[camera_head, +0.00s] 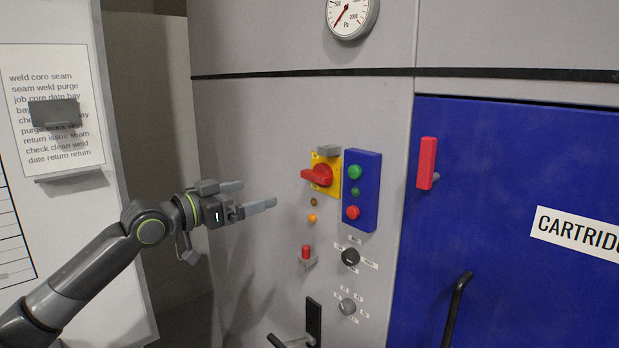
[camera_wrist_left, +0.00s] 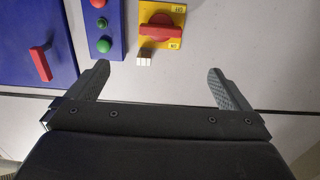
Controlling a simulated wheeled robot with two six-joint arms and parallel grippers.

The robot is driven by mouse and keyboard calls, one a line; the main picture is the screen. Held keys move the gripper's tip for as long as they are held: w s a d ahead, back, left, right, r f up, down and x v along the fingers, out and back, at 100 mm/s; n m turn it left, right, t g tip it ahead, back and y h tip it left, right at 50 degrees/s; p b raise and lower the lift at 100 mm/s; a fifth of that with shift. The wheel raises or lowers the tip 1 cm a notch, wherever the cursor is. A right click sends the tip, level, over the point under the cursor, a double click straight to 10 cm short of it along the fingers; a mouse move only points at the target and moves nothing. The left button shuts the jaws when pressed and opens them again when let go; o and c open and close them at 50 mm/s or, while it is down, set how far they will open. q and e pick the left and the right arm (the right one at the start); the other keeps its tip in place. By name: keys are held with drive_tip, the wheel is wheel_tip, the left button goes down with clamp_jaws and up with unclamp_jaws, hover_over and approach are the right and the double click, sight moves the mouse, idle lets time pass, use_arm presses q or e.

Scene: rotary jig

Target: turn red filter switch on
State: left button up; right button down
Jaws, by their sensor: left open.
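A red rotary switch (camera_head: 318,175) sits on a yellow plate (camera_head: 333,163) on the grey cabinet front. A grey block (camera_head: 328,150) sits at the plate's top edge. My left gripper (camera_head: 257,195) is open and empty, left of the switch and apart from it. In the left wrist view the switch appears beyond the gap between the fingers (camera_wrist_left: 159,69). My right gripper is not in view.
A blue button box (camera_head: 361,190) with green and red buttons stands just right of the switch. Below are a small red toggle (camera_head: 306,252), two knobs (camera_head: 350,257) and a black handle (camera_head: 314,320). A blue door (camera_head: 500,150) with a red handle (camera_head: 426,163) is at right.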

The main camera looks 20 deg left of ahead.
sight(312, 177)
use_arm(q)
drive_tip(key=p+x, duration=0.5)
drive_tip(key=x, duration=1)
drive_tip(key=shift+w+d+p, duration=0.15)
drive_tip(key=shift+w+p, duration=0.2)
drive_tip(key=shift+w+d+f, duration=0.1)
drive_tip(key=shift+w+d, duration=0.2)
drive_tip(key=shift+w, duration=0.3)
drive_tip(key=c, duration=1)
